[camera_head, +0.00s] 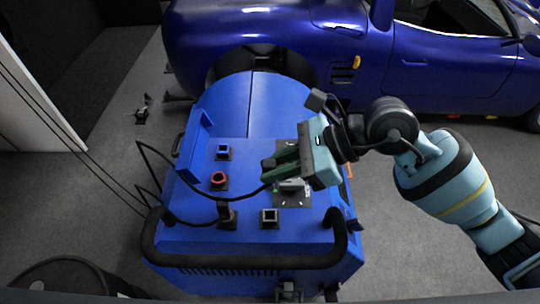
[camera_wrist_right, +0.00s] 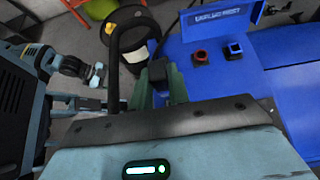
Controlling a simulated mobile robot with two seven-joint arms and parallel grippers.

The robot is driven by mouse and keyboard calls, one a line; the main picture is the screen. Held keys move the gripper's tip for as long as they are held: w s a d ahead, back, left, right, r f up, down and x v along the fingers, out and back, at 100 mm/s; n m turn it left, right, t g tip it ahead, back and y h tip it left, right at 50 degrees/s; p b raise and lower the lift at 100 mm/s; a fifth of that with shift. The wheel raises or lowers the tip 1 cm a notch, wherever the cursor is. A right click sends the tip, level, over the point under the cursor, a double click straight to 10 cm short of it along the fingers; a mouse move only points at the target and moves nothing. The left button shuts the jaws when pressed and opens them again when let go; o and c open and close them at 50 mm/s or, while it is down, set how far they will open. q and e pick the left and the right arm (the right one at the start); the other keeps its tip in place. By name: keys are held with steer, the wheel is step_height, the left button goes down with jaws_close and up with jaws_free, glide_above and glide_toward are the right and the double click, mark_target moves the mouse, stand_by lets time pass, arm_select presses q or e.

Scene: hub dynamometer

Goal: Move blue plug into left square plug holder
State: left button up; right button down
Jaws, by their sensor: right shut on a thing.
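My right gripper (camera_head: 266,172) is over the blue machine's top, its fingers shut on a dark plug with a black cable; the plug also shows between the fingers in the right wrist view (camera_wrist_right: 158,72). No blue shows on this plug, and its lower end is hidden. The left square plug holder (camera_head: 228,221) is near the front of the top, with a dark plug-like piece (camera_head: 226,208) standing at it. The right square holder (camera_head: 269,217) has a pale rim and looks empty.
A blue square socket (camera_head: 223,152) and a red round socket (camera_head: 218,180) sit behind the left holder. A grey plate (camera_head: 292,200) lies below my gripper. A black rail (camera_head: 157,240) bounds the machine's front. Loose black cables hang at its left. A blue car (camera_head: 350,60) stands behind.

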steer(key=shift+f+b, duration=0.75)
steer(key=shift+f, duration=0.75)
steer(key=shift+f+b, duration=1.75)
steer(key=shift+f, duration=1.65)
arm_select(q)
step_height(320, 180, down, 6)
steer(key=s+g, duration=0.1)
steer(key=s, duration=0.1)
steer(key=shift+s+d+r+b, duration=0.15)
steer(key=shift+s+b, duration=0.05)
steer(key=shift+b, duration=0.1)
arm_select(e)
steer(key=shift+f, duration=0.55)
arm_select(q)
steer(key=shift+f, duration=0.2)
arm_select(e)
steer(key=shift+f, duration=0.15)
arm_select(q)
steer(key=shift+s+f+b, duration=0.2)
steer(key=shift+f+b, duration=0.05)
steer(key=shift+b, duration=0.05)
arm_select(e)
steer(key=shift+f, duration=0.35)
arm_select(q)
steer(key=shift+s+f+b, duration=0.3)
steer(key=shift+f+b, duration=0.3)
arm_select(e)
steer(key=shift+f, duration=1)
